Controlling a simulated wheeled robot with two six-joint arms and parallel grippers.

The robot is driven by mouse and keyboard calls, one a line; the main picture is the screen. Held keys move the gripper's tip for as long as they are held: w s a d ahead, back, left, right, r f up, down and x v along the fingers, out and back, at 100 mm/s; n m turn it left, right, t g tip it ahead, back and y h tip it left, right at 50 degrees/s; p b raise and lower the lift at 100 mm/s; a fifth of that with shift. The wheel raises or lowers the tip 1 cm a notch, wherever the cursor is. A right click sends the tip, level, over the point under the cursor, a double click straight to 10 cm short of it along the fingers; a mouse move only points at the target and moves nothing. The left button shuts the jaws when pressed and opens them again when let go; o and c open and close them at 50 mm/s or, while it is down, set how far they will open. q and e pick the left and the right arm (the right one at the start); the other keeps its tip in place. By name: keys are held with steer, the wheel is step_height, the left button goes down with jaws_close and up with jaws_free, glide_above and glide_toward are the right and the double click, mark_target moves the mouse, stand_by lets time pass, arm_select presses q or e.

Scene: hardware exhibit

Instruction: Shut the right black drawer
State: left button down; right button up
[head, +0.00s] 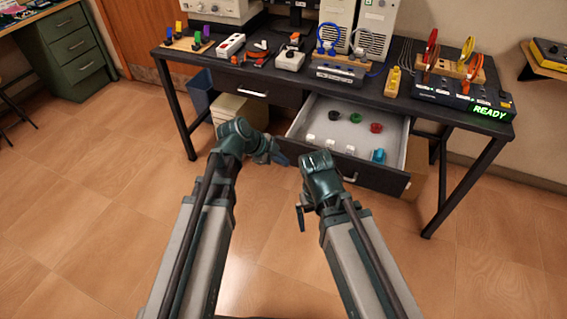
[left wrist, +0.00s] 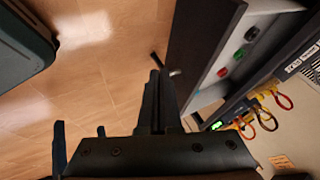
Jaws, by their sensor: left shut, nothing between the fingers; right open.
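The right black drawer (head: 390,181) is pulled out from under the dark workbench, its front towards me with a pale handle. Its light grey inside holds several small knobs or plugs. The drawer's dark front (left wrist: 192,45) also shows in the left wrist view, at an angle, with coloured parts behind it. My right gripper (head: 301,213) is open and lower, in front of the drawer.
The left drawer (head: 252,91) is flush under the bench. The workbench top (head: 220,72) carries power strips, cables and a lit READY box (head: 465,98). A blue bin (head: 199,92) and a beige box (head: 236,112) stand beneath. The floor (head: 100,190) to the left is clear.

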mark_target(299, 159)
arm_select(q)
steer(key=shift+w+d+f+b, duration=0.8)
steer(key=shift+w+d+f, duration=0.05)
steer(key=shift+w+f, duration=0.2)
steer(key=shift+w+d+f+b, duration=0.8)
steer(key=shift+w+f, duration=0.15)
steer(key=shift+w, duration=0.1)
steer(key=shift+w+d+f+b, duration=0.8)
steer(key=shift+w+d+f, duration=0.05)
steer(key=shift+w+f, duration=0.2)
arm_select(e)
steer(key=shift+f, duration=3)
